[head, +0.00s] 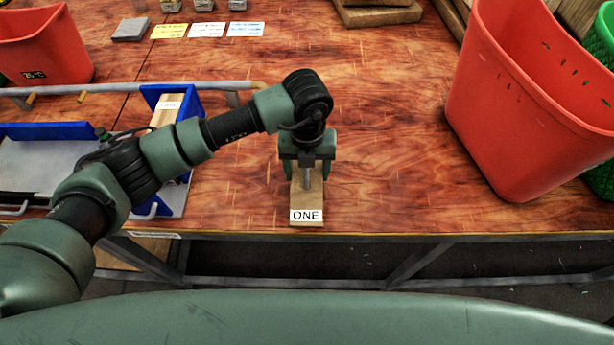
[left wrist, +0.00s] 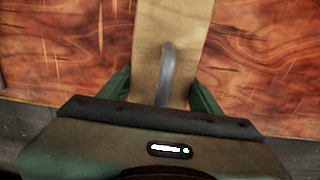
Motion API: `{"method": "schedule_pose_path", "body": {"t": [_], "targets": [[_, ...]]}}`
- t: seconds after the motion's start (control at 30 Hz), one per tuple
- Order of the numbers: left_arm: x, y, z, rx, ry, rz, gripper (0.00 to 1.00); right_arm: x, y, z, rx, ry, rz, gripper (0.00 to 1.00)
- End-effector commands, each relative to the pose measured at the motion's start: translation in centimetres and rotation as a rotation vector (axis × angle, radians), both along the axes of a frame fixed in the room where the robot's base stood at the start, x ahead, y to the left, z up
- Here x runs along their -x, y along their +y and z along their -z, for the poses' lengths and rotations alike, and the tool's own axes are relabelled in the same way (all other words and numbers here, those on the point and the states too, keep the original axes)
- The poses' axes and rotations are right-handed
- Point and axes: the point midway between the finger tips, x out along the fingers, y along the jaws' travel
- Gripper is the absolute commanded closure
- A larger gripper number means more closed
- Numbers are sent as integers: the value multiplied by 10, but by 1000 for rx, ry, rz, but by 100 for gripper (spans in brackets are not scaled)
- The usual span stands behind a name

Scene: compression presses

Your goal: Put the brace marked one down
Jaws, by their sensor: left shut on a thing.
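The brace marked ONE (head: 314,199) is a tan wooden block with a grey metal handle and a white label at its near end. It lies near the table's front edge in the head view, its label facing me. My left gripper (head: 307,173) points down over it, with its fingers on both sides, shut on it. In the left wrist view the brace (left wrist: 178,22) and its curved handle (left wrist: 166,72) show between the fingers. I cannot tell whether its underside touches the table. My right gripper is not in view.
A blue-sided press (head: 190,100) at the left holds another tan labelled block (head: 166,110). A red bin (head: 530,110) stands at the right, another red bin (head: 42,48) at the far left. Cards (head: 206,30) lie at the back. The wooden table (head: 390,130) is clear around the brace.

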Motion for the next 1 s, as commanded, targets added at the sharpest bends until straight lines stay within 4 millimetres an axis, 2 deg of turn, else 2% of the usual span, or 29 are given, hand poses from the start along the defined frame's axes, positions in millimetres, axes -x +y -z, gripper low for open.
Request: {"method": "schedule_pose_path", "body": {"t": [0.33, 0.67, 0.7, 0.77, 1.0], "targets": [[0, 0, 41, 0, 1, 1, 100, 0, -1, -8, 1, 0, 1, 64], [0, 0, 46, 0, -1, 2, 100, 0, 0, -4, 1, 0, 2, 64], [0, 0, 45, 0, 0, 2, 28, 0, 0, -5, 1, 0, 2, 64], [0, 0, 44, 0, 0, 1, 15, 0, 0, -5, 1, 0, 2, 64], [0, 0, 44, 0, 0, 1, 15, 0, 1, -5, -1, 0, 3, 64]]}}
